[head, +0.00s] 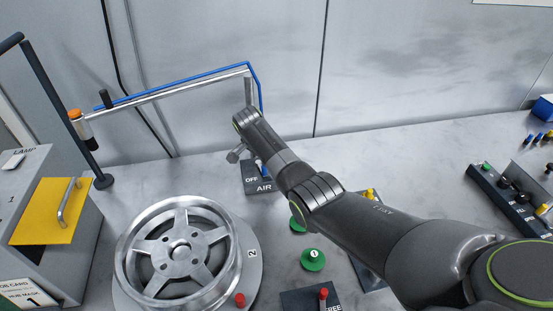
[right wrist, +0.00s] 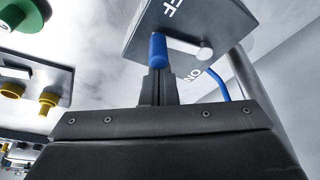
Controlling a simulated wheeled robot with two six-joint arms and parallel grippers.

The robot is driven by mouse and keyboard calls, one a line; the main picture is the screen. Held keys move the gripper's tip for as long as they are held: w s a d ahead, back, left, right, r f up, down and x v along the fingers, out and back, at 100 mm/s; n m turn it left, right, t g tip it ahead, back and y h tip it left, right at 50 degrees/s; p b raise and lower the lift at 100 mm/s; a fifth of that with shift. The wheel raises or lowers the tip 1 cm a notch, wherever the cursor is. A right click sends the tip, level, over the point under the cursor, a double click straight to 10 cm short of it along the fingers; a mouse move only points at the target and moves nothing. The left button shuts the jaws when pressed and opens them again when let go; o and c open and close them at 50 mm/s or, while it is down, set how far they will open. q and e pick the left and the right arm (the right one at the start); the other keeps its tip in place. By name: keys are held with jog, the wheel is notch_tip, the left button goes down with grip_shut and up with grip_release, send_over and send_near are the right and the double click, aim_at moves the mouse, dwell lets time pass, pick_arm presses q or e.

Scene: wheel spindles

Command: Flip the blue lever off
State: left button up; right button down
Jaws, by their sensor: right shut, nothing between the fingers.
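The blue lever (right wrist: 158,48) stands out from a dark plate (right wrist: 190,25) with white OFF and ON lettering in the right wrist view. A short silver pin (right wrist: 204,50) is beside the lever. My right gripper (right wrist: 158,74) is shut and empty, its fingertips right at the lever's end; I cannot tell whether they touch. In the head view the AIR plate (head: 251,189) is partly hidden by my right arm, and a bit of the blue lever (head: 265,171) shows beside the arm. My left gripper is not in view.
A wheel (head: 181,252) lies at the front left beside a lamp box (head: 30,170). A metal pipe with a blue hose (head: 180,80) rises behind the plate. Green knobs (head: 313,260) and a red-topped lever (head: 323,294) are in front. A dark rack (head: 490,190) stands at right.

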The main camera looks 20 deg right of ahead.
jog(key=shift+a+m, duration=0.2)
jog(key=shift+m, duration=0.1)
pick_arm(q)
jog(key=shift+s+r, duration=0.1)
pick_arm(e)
jog(key=shift+s+a, duration=0.1)
jog(key=shift+a, duration=0.1)
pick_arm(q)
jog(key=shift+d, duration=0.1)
pick_arm(e)
jog(key=shift+a, duration=0.15)
